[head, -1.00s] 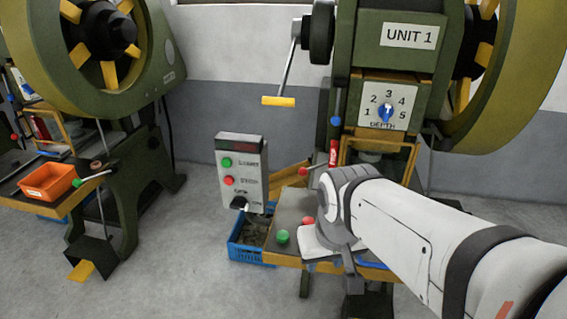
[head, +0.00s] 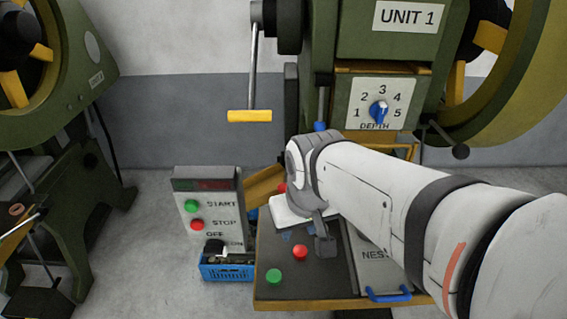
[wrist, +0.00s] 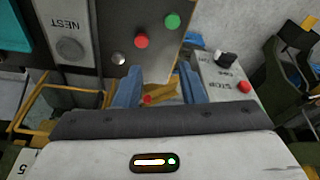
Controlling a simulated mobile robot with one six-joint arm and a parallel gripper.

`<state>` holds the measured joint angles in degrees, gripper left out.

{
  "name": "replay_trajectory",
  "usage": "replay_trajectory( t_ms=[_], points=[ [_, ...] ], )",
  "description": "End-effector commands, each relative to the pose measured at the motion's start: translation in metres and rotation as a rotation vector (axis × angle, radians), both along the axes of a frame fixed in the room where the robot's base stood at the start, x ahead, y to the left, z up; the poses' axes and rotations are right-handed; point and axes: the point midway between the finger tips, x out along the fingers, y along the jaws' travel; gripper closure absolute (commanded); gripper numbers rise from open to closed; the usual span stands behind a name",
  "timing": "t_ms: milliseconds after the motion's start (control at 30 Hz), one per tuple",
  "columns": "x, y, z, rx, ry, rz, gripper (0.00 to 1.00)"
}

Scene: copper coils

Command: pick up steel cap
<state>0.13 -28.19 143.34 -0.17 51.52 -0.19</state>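A small shiny silver dome, which looks like the steel cap (wrist: 118,58), sits on the dark bench top in the wrist view. It lies in a row with a red cap (wrist: 141,41) and a green cap (wrist: 172,21). My gripper (wrist: 158,88) is open, with its two blue fingers apart and nothing between them. In the wrist view the steel cap shows just beyond the left finger, apart from it. In the head view the red (head: 300,252) and green (head: 274,276) caps show, but the steel cap seems hidden by my gripper and arm.
A plate marked NEST (head: 372,262) with a blue handle (head: 389,295) lies on the right of the bench. A START/STOP control box (head: 210,208) stands left, above a blue crate (head: 228,268). The press marked UNIT 1 (head: 408,15) rises behind.

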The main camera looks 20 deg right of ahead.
Motion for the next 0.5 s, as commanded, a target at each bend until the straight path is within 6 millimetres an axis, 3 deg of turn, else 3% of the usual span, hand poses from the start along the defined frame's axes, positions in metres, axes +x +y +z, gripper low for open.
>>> replay_trajectory(
  t_ms=[233, 333, 467, 500],
  points=[
    [0.000, 0.000, 0.000, 0.000, 0.000, 0.000, 0.64],
    [0.001, -0.001, -0.003, -0.001, -0.001, -0.004, 0.56],
    [0.017, -0.009, -0.025, -0.008, -0.008, -0.056, 0.46],
    [0.025, -0.023, -0.037, -0.013, -0.011, -0.090, 0.42]
  ],
)
